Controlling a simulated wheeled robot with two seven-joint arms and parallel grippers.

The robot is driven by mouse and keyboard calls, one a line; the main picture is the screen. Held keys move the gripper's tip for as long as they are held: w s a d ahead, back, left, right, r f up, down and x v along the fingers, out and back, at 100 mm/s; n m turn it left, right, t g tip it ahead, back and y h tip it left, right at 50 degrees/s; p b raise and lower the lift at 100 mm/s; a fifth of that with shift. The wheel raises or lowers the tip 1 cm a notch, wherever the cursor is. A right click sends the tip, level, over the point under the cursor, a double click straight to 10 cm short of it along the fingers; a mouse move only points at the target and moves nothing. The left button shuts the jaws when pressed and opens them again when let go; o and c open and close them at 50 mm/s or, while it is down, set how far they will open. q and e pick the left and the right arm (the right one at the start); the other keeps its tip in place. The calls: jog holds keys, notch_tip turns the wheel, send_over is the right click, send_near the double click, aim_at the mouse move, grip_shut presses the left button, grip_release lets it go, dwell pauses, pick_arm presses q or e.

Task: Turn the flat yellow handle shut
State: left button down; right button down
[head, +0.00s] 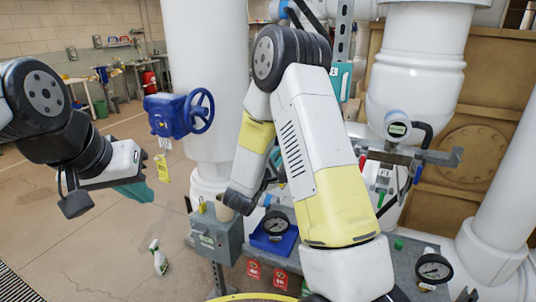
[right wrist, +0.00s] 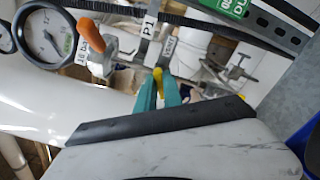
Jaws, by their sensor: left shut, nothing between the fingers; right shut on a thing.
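The flat yellow handle (right wrist: 158,75) shows in the right wrist view as a small yellow end between the teal fingertips of my right gripper (right wrist: 159,90), which is shut on it. Tagged pipework lies just behind it; the rest of the handle is hidden by the fingers. In the head view my right arm fills the middle, and I cannot make out its fingertips or the handle behind it. My left gripper (head: 136,190) is shut and empty at the left, over open floor, apart from the pipework.
A blue handwheel valve (head: 198,111) is on the white pipe right of my left gripper. An orange handle (right wrist: 90,32) and a gauge (right wrist: 48,35) are left of my right fingers. A grey box (head: 215,236) stands low; a spray bottle (head: 159,260) is on the floor.

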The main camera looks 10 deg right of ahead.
jog(key=m, duration=0.6)
jog(key=shift+f, duration=0.15)
dwell(0.4)
jog(key=c, duration=1.5)
grip_release()
jog(key=shift+s, duration=0.15)
jog(key=v, duration=0.7)
jog(key=shift+s+a, duration=0.2)
jog(key=shift+s, duration=0.05)
jog(key=shift+d, duration=0.1)
